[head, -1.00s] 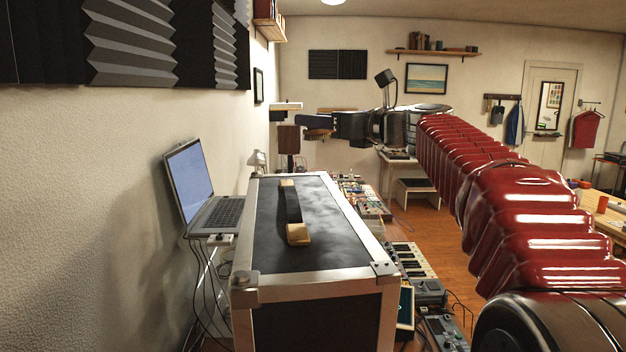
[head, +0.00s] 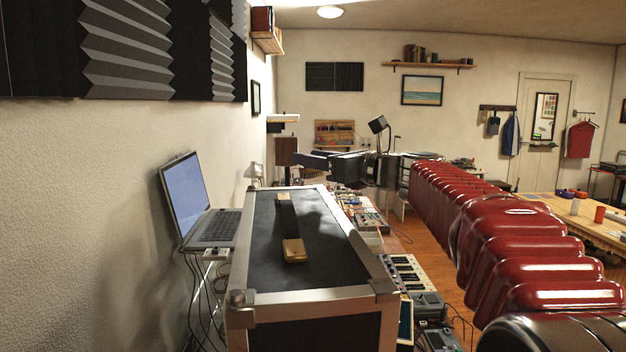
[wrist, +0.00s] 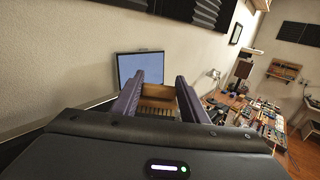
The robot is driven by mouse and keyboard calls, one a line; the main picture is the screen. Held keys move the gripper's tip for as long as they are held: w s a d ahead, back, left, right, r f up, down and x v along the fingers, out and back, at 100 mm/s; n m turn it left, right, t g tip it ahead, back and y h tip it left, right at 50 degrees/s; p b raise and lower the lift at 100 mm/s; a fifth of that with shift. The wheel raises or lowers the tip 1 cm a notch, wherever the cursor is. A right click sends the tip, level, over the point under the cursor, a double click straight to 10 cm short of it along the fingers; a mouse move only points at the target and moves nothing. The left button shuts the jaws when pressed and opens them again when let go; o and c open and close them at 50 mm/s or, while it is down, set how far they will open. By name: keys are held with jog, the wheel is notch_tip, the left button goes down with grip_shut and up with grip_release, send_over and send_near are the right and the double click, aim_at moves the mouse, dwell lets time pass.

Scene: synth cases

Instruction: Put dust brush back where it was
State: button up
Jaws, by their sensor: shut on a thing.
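The dust brush (wrist: 158,101) shows in the wrist view as a brown wooden piece with pale bristle-like strips. It lies across between the two dark fingers of my gripper (wrist: 160,82), which is shut on it. In the head view my gripper (head: 312,161) is beyond the far end of the black flight case (head: 325,240), pointing left toward the wall. The brush is hard to make out there, mostly hidden by the fingers. I cannot tell from these views which spot the brush came from.
An open laptop (head: 188,195) stands left of the case against the wall, with cables hanging below. A desk lamp (head: 255,173) is past it. Crowded electronics (head: 366,222) and a small keyboard (head: 410,270) line the case's right side.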

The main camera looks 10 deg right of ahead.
aim_at(313, 177)
jog(key=shift+f, duration=0.15)
jog(key=shift+f, duration=2)
jog(key=shift+f, duration=0.1)
jog(key=o, duration=1.2)
jog(key=shift+c, duration=0.2)
jog(key=shift+s+d, duration=0.4)
jog(key=shift+s, duration=0.1)
jog(key=v, duration=1)
jog(key=shift+s+d, duration=0.2)
jog(key=shift+s, duration=0.2)
